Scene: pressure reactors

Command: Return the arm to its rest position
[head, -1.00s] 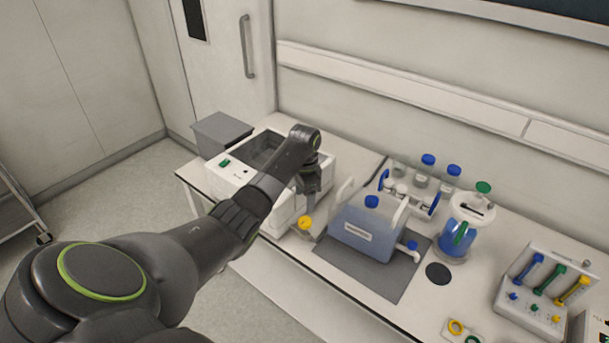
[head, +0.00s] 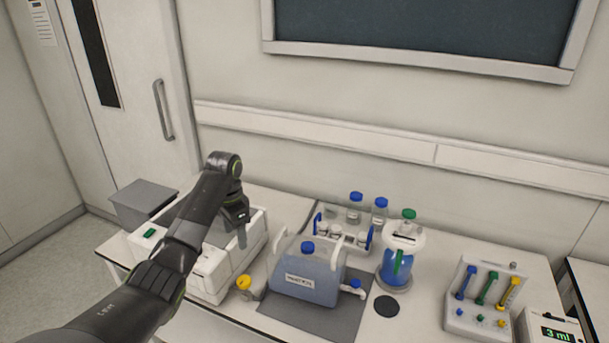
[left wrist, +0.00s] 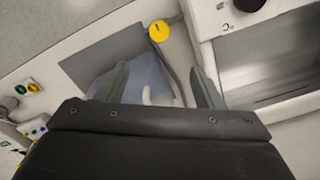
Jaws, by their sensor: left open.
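My left arm comes in from the lower left of the head view and reaches over a white bench device. My left gripper (head: 243,236) points down above the right part of that device, beside the blue jug. In the left wrist view its two grey fingers (left wrist: 160,88) stand wide apart with nothing between them. The blue jug shows beyond the fingers there, apparently below them. My right gripper is not in view.
The white device (head: 217,275) and blue-capped jug (head: 303,275) stand close to the gripper. A yellow-capped item (head: 244,283) sits between them. A bottle rack (head: 345,240), blue vessel (head: 398,268) and valve block (head: 480,318) stand to the right. The wall is behind.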

